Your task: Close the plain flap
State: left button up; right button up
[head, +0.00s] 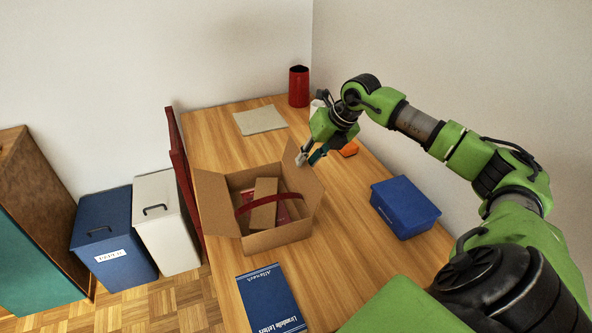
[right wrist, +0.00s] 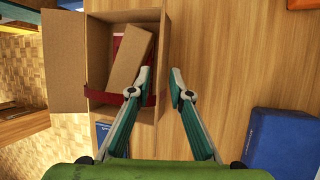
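An open cardboard box (head: 278,238) stands on the wooden table. Its left flap (head: 216,203) is spread outward; it also shows in the right wrist view (right wrist: 62,62). A right flap (head: 292,160) stands up beside my right gripper (head: 309,159). Both flaps look unmarked, so I cannot tell which is called plain. A dark red band (head: 243,206) crosses the box opening. In the right wrist view my right gripper (right wrist: 161,87) is open, with its fingertips apart around the box's right edge. I cannot tell whether they touch the flap. My left gripper is out of view.
Inside the box lie a brown carton (head: 264,205) and something red. A blue box (head: 405,207) stands to the right, and a blue book (head: 270,298) lies in front. A red cup (head: 299,86) and grey mat (head: 260,119) are behind. Bins (head: 163,222) stand left of the table.

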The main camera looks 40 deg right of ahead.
aim_at(292, 178)
jog(key=p+x, duration=0.1)
jog(key=x, duration=0.6)
jog(key=shift+w+a+f, duration=0.1)
jog(key=shift+w+f, duration=0.05)
jog(key=shift+f, duration=0.15)
grip_shut()
